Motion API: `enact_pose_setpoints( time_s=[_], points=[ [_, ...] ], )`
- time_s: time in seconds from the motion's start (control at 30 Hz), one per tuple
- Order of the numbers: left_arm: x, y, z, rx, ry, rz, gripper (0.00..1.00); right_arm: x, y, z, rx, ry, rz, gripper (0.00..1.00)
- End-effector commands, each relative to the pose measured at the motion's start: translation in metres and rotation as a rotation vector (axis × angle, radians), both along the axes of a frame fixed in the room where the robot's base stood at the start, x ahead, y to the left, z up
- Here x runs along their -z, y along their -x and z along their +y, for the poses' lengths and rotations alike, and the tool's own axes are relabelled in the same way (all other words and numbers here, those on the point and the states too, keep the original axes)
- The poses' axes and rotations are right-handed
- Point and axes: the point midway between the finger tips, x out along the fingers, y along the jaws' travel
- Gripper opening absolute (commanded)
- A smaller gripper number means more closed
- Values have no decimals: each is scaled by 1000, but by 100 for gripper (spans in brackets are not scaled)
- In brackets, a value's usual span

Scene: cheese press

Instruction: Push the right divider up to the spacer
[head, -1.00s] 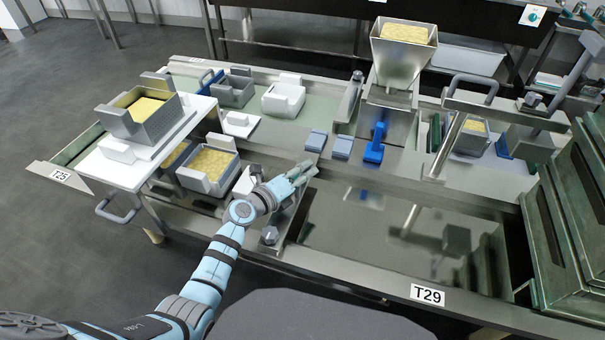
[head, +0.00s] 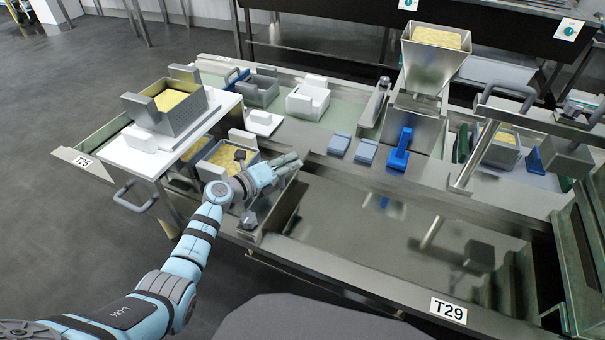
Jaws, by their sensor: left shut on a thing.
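My left gripper (head: 288,164) is at the left end of the bench's dark front well. It is shut at the far end of a long grey metal piece (head: 277,208), perhaps the right divider; its fingers hide the grip. Two upright dark green plates (head: 462,143) stand by a cheese block (head: 498,150) on the right. I cannot tell which part is the spacer. My right gripper is not in view.
A tray of cheese (head: 172,97) stands on a white raised board (head: 135,160) at the left. Pale blue blocks (head: 340,143), a blue lever (head: 400,150) and a hopper (head: 434,60) are behind the well. The well's floor (head: 370,215) looks clear.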

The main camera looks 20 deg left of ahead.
Motion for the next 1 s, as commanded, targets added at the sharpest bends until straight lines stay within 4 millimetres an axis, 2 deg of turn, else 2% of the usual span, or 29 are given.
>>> enact_pose_setpoints(
  time_s=[0.1,0.17,0.47,0.5,0.6,0.9,1.0],
  points=[
    [4,-2,20,0,-2,2,0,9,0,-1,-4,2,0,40],
    [3,-3,25,-1,-2,2,0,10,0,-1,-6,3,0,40],
    [1,-2,29,-3,0,3,0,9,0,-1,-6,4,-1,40],
    [1,-2,28,-3,-1,3,16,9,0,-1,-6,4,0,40],
    [1,-2,28,-3,0,1,32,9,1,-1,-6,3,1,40],
    [0,-2,28,-3,0,1,33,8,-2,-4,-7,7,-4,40],
    [-1,6,33,-4,-2,0,33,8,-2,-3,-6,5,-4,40]
  ],
)
